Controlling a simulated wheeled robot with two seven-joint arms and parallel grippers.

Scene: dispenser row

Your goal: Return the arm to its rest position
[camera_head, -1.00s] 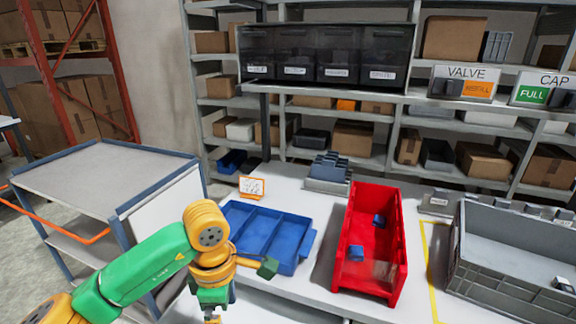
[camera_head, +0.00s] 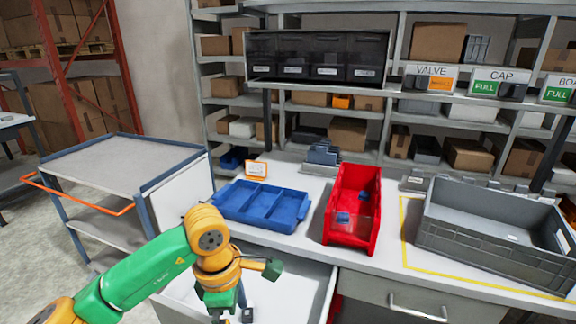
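My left arm, green and orange, reaches in from the lower left. Its gripper (camera_head: 229,308) points down at the bottom of the picture, over an open white drawer (camera_head: 290,283) in the bench front. The fingertips are small and partly hidden by the wrist, so I cannot tell whether they are open or shut. Small dark and grey pieces show low beside the fingers; I cannot tell if they are held. My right gripper is not in view.
On the bench (camera_head: 395,262) stand a blue divided tray (camera_head: 262,207), a red bin (camera_head: 351,240) holding small blue pieces, and a grey crate (camera_head: 480,252). A grey cart (camera_head: 115,165) stands at left. Black dispenser bins (camera_head: 318,56) hang behind, with shelves of boxes.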

